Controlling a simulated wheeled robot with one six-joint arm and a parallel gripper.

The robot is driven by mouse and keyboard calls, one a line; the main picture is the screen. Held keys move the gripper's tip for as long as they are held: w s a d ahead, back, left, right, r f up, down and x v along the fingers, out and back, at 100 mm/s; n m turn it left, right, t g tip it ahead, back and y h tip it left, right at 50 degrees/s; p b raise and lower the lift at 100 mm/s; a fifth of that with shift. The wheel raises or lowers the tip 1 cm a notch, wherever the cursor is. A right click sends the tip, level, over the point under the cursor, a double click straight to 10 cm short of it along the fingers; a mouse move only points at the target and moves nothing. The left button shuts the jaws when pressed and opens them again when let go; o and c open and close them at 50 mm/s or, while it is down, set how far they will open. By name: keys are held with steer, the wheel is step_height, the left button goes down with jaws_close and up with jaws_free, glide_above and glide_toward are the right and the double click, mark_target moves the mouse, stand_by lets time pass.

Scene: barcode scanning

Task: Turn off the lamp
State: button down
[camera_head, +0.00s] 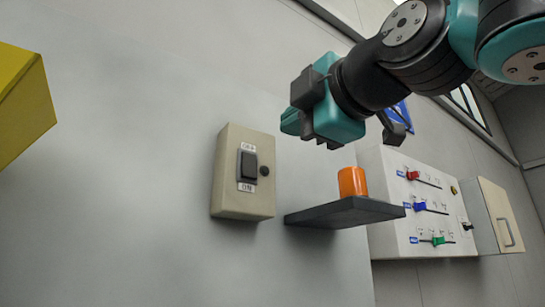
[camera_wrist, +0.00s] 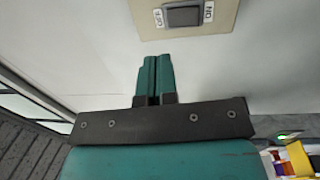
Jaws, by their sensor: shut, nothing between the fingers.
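A beige switch box (camera_head: 228,185) is on the grey wall, left of centre in the head view. Its dark rocker switch (camera_head: 249,166) has OFF above it and ON below. The box (camera_wrist: 226,20) and rocker (camera_wrist: 183,16) also show at the top of the wrist view, beyond the fingertips. My gripper (camera_head: 291,123) is shut and empty, up and to the right of the box in the head view. Its teal fingers (camera_wrist: 154,72) are together in the wrist view, apart from the switch. I cannot tell which way the rocker is pressed. No lamp is clearly identifiable.
A dark shelf (camera_head: 345,213) holding an orange cylinder (camera_head: 352,182) juts out right of the box. Farther right are a white slider panel (camera_head: 395,235) and a cabinet with a handle (camera_head: 497,215). A yellow box (camera_head: 22,95) is at far left. Wall between is bare.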

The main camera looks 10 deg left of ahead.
steer(key=shift+r+b+v, duration=0.25)
steer(key=shift+v, duration=0.8)
steer(key=shift+r+b+v, duration=0.2)
steer(key=shift+r+v, duration=0.05)
steer(key=shift+v, duration=0.8)
